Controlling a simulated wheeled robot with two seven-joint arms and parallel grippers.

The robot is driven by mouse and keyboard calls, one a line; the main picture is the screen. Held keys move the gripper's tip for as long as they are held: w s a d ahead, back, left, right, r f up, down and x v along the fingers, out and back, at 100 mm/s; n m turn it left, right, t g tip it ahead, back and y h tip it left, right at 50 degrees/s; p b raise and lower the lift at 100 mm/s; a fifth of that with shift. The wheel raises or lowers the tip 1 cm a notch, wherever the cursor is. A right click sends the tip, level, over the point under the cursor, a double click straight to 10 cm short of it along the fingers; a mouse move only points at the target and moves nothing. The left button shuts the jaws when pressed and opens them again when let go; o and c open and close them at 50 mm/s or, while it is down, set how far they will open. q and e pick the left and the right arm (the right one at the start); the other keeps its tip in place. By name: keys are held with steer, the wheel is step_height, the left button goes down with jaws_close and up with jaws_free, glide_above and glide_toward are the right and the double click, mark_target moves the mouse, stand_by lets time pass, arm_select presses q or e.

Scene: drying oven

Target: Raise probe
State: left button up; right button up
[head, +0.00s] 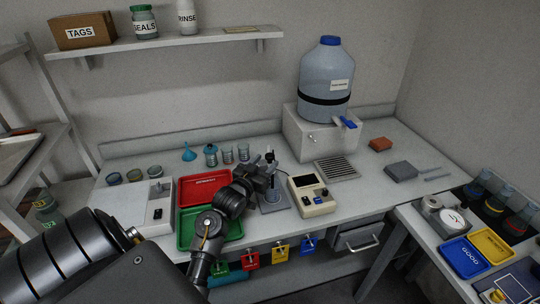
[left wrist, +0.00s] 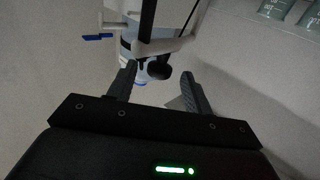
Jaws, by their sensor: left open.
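My left gripper (head: 270,167) reaches in over the bench to the probe stand. The stand's grey base (head: 272,204) and the top of its thin upright (head: 269,152) show in the head view, and the gripper hides much of the rest. In the left wrist view my left gripper (left wrist: 158,78) has its fingers apart, with a dark round knob (left wrist: 160,72) showing between them. A dark upright bar (left wrist: 147,20) stands beside the knob. I cannot tell whether either finger touches it. The probe itself is hard to make out. My right gripper is not in view.
A beige meter (head: 313,196) stands just right of the stand. A red tray (head: 205,187) and a green tray (head: 186,228) lie to its left. Beakers (head: 243,153) and a blue-capped jug (head: 326,72) stand behind. Bench room is free at the right.

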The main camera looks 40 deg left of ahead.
mark_target(270, 155)
arm_select(q)
steer(key=shift+w+a+p, duration=0.2)
steer(key=shift+w, duration=0.75)
steer(key=shift+w+a+p, duration=0.15)
steer(key=shift+w, duration=0.8)
steer(key=shift+c, duration=0.4)
jaws_close()
